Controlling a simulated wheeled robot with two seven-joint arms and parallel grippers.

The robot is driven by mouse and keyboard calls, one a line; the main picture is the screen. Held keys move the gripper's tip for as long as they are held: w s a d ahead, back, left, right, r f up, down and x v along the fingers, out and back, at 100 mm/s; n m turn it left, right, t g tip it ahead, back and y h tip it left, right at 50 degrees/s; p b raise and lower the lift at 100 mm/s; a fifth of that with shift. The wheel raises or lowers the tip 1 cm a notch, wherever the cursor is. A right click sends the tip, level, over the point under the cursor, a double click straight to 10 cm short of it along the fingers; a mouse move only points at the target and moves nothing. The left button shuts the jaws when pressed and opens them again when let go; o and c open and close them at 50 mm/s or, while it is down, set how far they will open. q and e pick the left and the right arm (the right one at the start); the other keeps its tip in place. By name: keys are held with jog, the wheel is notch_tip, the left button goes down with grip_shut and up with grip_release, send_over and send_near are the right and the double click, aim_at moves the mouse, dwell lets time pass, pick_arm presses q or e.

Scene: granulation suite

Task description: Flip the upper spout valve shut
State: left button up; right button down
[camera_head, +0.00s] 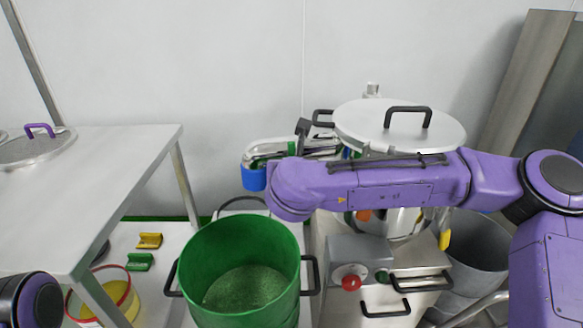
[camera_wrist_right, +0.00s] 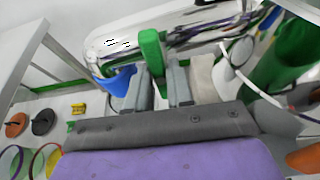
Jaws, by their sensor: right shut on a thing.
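The upper metal spout (camera_head: 285,148) slopes left from the machine and ends in a blue cuff (camera_head: 254,179). The cuff also shows in the wrist view (camera_wrist_right: 118,82). A green upright lever (camera_wrist_right: 152,48) stands by the spout. My right gripper (camera_wrist_right: 162,80) is shut on this lever, with its grey fingers on either side of it. In the head view my purple right forearm hides this gripper and part of the spout. A dark upright piece (camera_head: 303,127) rises by the spout. My left gripper is not in view; only part of my left arm shows at lower left.
A green tub (camera_head: 236,227) with green contents stands below the spout. A lidded vessel (camera_head: 350,120) is behind my right forearm. A control box with a red knob (camera_head: 351,282) is below. A steel table (camera_head: 110,150) stands at left.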

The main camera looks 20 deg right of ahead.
jog(key=c, duration=1)
grip_release()
jog(key=shift+c, duration=0.2)
jog(key=v, duration=1)
jog(key=shift+s, duration=0.25)
jog(key=shift+r, duration=0.1)
